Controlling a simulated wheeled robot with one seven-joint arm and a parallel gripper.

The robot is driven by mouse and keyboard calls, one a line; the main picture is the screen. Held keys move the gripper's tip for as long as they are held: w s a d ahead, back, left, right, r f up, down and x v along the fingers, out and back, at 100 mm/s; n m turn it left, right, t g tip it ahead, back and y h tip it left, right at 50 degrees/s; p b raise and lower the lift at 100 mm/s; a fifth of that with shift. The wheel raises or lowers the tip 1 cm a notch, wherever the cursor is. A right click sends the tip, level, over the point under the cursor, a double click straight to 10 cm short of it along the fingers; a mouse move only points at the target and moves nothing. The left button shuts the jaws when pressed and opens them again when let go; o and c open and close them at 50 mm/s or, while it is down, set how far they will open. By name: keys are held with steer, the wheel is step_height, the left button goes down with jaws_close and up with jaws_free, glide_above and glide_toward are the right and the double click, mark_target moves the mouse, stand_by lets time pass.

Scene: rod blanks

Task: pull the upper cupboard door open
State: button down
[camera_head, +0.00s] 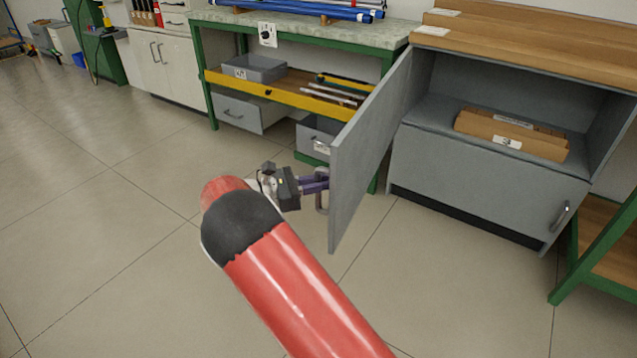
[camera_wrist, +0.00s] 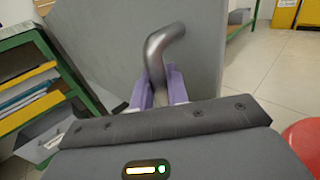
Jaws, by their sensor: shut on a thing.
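The upper cupboard door (camera_head: 368,140) is a grey panel. It stands swung wide open from the left side of the grey cupboard (camera_head: 480,170), and it fills the upper middle of the wrist view (camera_wrist: 205,60). Its bent metal handle (camera_wrist: 160,52) is on the door's outer face near the free edge; in the head view the handle (camera_head: 321,203) shows below my gripper. My gripper (camera_head: 322,181) is shut on the handle, with its purple fingers (camera_wrist: 160,88) on either side of the bar.
The lower cupboard door (camera_head: 480,184) is shut. The tiled floor (camera_head: 110,210) at left is clear.

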steer(key=shift+s+a+f, duration=0.15)
steer(key=shift+a+f, duration=0.05)
steer(key=c, duration=1.5)
jaws_free()
steer(key=shift+r, duration=0.1)
steer(key=shift+o, duration=0.5)
steer(key=v, duration=0.7)
steer(key=shift+a+b, duration=0.3)
steer(key=shift+a, duration=0.1)
